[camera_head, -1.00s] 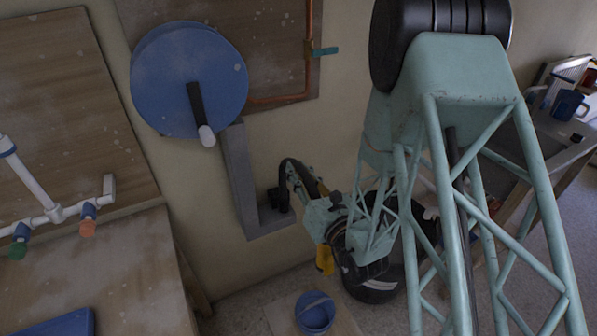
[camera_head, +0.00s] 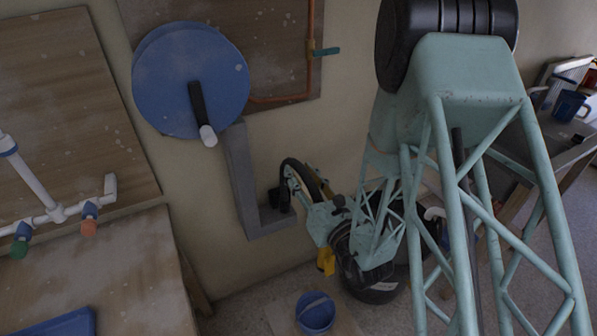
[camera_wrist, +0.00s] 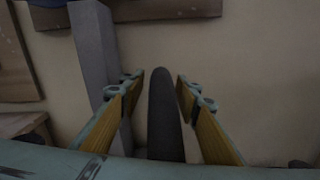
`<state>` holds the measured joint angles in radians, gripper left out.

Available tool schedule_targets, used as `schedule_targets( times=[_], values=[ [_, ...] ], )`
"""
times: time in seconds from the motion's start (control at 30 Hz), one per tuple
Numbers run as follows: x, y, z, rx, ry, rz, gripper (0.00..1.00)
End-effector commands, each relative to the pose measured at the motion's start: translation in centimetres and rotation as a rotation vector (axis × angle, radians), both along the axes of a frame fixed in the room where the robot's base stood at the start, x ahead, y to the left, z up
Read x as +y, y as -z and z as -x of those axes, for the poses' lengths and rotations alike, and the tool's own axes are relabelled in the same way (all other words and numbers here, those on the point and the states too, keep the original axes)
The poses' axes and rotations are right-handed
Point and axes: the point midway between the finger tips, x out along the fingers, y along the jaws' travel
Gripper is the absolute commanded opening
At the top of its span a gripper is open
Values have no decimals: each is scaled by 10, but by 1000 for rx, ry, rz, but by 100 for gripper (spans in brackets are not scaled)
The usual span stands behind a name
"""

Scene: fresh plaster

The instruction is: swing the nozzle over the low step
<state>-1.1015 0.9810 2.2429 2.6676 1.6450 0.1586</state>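A black curved spout, which I take as the nozzle (camera_head: 289,165), arches from a dark mount on a grey bracket (camera_head: 241,185) on the wall. My gripper (camera_head: 308,184) is at the spout, low and partly hidden by its own links. In the wrist view my gripper (camera_wrist: 158,82) has its yellow-padded fingers on either side of the dark nozzle (camera_wrist: 166,120), with a visible gap at the left finger. Contact at the right finger cannot be told.
A blue wheel with a crank handle (camera_head: 190,80) is on the wall above the bracket. White piping (camera_head: 55,213) and a bench (camera_head: 110,270) stand at left. A large black tub (camera_head: 375,290) is behind my arm. A cluttered worktop (camera_head: 560,130) is at right.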

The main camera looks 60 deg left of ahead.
Motion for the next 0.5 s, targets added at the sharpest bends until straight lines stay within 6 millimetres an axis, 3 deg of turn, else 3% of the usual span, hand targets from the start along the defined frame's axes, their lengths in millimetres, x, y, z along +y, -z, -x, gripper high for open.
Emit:
schedule_targets(
  times=[0.5],
  values=[
    [-70,1,0,1,0,3,30]
  ],
)
